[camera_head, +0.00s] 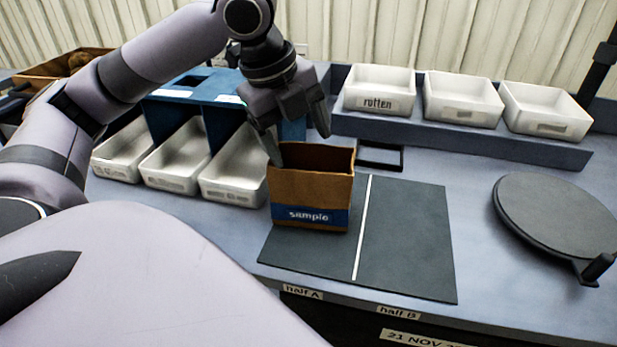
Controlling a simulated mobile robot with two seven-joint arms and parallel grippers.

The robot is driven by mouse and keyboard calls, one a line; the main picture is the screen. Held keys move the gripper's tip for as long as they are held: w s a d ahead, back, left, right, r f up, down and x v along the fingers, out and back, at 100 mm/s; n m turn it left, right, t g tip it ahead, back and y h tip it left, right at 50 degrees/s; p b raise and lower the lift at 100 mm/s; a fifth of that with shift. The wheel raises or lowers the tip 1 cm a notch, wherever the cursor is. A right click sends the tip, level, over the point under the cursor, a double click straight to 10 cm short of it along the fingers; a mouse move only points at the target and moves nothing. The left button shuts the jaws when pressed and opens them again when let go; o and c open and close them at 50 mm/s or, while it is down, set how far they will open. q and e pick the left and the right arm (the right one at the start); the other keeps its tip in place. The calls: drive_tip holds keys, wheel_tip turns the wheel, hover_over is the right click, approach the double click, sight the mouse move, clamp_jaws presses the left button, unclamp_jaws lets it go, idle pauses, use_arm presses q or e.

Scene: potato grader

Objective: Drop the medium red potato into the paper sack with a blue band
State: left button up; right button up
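The paper sack with a blue band (312,192) is a brown open-topped sack marked "sample". It stands upright on the left half of the dark mat. My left gripper (298,145) is at the sack's mouth, pointing down, with its fingers spread apart. One finger reaches down at the sack's left rim and the other is over its back edge. I see no potato between the fingers. The medium red potato is not visible; the sack's inside is mostly hidden. My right gripper is not in view.
The dark mat (408,235) has a white dividing line. White bins stand under a blue frame (197,85) at left. A "rotten" bin (378,103) and two more stand at the back right. A round dark plate (558,212) is at right. A brown crate (35,80) sits far left.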

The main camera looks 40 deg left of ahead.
use_arm(q)
drive_tip(key=p+v, duration=0.1)
drive_tip(key=v, duration=0.6)
drive_tip(key=shift+p, duration=0.3)
drive_tip(key=shift+s, duration=0.1)
idle(0.3)
